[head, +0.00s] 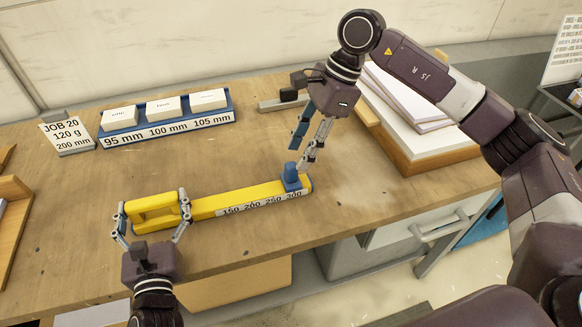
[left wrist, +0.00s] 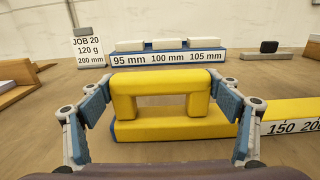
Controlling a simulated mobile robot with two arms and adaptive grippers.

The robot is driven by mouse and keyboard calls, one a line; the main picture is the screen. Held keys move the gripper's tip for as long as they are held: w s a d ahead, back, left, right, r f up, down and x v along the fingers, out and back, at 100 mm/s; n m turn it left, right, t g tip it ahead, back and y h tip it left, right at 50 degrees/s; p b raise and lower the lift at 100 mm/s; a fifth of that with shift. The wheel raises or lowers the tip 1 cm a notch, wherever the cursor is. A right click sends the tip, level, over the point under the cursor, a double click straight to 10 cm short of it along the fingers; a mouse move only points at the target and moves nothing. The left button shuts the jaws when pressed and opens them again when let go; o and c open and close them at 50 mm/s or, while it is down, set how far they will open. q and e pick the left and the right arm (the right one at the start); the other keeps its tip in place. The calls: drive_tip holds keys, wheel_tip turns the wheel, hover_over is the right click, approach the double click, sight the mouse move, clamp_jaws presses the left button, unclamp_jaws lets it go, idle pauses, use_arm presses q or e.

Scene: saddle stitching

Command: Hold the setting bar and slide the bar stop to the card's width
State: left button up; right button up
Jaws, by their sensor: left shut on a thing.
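The yellow setting bar (head: 240,197) lies on the bench, with a raised handle at its left end and a scale reading 150, 200, 250, 300. My left gripper (head: 153,203) is shut on the handle, a finger at each end; the handle also shows in the left wrist view (left wrist: 160,82). The blue bar stop (head: 291,178) sits on the bar near the 300 mark. My right gripper (head: 299,158) is open, fingers pointing down just above and beside the stop; contact is unclear. The job card (head: 68,135) reads JOB 20, 120 g, 200 mm at the back left.
A blue rack (head: 165,131) with white blocks labelled 95, 100 and 105 mm stands at the back. A grey metal piece (head: 283,103) with a dark block lies behind my right gripper. Paper stacks (head: 408,110) on a wooden tray are at right.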

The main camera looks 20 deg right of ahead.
sight(293, 164)
drive_tip(key=x, duration=0.6)
drive_tip(key=shift+c, duration=0.4)
clamp_jaws()
